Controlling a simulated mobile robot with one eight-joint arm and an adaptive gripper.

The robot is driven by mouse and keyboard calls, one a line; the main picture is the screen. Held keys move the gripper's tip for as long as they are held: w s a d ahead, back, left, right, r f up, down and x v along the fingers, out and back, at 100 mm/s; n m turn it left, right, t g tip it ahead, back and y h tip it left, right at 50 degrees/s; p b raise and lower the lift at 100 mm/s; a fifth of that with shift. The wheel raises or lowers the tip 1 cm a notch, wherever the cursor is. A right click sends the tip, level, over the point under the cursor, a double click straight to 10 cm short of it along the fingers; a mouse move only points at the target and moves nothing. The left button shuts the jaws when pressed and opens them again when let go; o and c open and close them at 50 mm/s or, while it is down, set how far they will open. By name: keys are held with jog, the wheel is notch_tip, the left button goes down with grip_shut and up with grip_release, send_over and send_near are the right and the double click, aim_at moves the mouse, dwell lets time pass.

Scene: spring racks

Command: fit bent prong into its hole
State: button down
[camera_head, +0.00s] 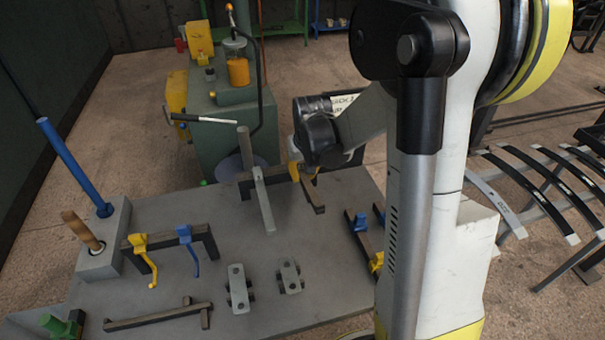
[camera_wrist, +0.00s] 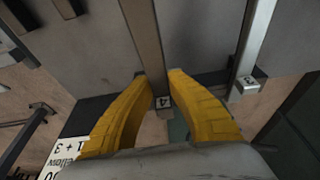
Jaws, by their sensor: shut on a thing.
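My gripper (camera_head: 301,171) is at the far side of the grey table, with a yellow finger showing. In the wrist view the yellow fingers (camera_wrist: 161,88) are shut on a dark bar (camera_wrist: 147,35) near its end, which carries a small "4" label. The dark bar also shows below the gripper in the head view (camera_head: 314,195). A pale grey bar (camera_wrist: 252,45) lies to its right in the wrist view, apart from the fingers; in the head view a grey bar (camera_head: 263,203) stands left of my gripper. I cannot make out which part is the bent prong, nor its hole.
A grey block (camera_head: 100,265) at left holds a blue rod (camera_head: 75,165) and a wooden peg (camera_head: 82,230). A dark rack (camera_head: 207,238) bears yellow and blue hooks. Two small grey brackets (camera_head: 239,291) and a low dark bar (camera_head: 155,317) lie in front. A green machine (camera_head: 225,140) stands behind.

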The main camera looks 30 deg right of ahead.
jog(key=shift+f+b, duration=0.4)
jog(key=shift+f, duration=0.2)
jog(key=c, duration=1.4)
grip_release()
jog(key=shift+o, duration=0.2)
jog(key=shift+r, duration=0.1)
jog(key=v, duration=1.2)
jog(key=s+a+r+n+t, duration=0.2)
jog(key=s+a+n+t, duration=0.1)
jog(key=s+a, duration=1.1)
jog(key=shift+s+a+t+y, duration=0.35)
jog(key=shift+t+y, duration=0.05)
jog(key=shift+t, duration=0.2)
